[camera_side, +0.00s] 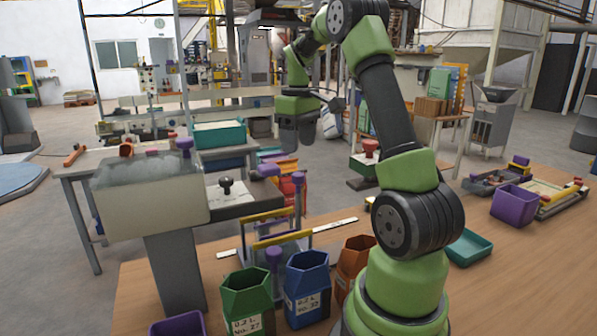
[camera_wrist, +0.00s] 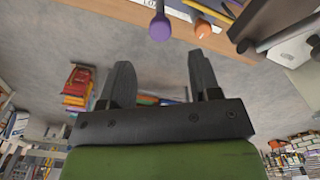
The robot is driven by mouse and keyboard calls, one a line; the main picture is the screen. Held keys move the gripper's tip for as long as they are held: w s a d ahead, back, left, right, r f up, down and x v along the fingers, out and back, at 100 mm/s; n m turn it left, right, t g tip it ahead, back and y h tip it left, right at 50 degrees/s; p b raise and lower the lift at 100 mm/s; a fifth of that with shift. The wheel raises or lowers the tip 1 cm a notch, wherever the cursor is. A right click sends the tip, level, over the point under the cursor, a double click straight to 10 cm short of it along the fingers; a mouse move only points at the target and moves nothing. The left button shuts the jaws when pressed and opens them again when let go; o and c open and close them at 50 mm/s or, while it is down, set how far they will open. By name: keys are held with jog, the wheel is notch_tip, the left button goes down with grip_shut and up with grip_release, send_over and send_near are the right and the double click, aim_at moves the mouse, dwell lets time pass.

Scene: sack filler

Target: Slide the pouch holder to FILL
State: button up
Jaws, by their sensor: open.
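What looks like the pouch holder (camera_side: 279,239), a clear frame with yellow bars, stands over a pale marked strip (camera_side: 335,225) on the bench, in front of the grey filler machine (camera_side: 150,192). Purple-topped posts (camera_side: 298,179) stand around it. My gripper (camera_side: 297,142) hangs in the air behind and above the bench, apart from the holder. In the wrist view my gripper (camera_wrist: 160,75) has its two dark fingers spread, with nothing between them. A purple knob (camera_wrist: 160,28) and an orange knob (camera_wrist: 203,29) show at the bench edge beyond the fingertips. The FILL marking is not readable.
Green (camera_side: 249,298), blue (camera_side: 307,287) and orange (camera_side: 355,262) bins stand at the front. A teal tray (camera_side: 468,246) and purple box (camera_side: 514,204) lie to the right. A black-knobbed plate (camera_side: 240,201) adjoins the filler. Bare bench lies at the front right.

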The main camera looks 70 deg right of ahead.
aim_at(298, 174)
notch_tip(298, 174, down, 8)
jog(key=shift+r, duration=0.2)
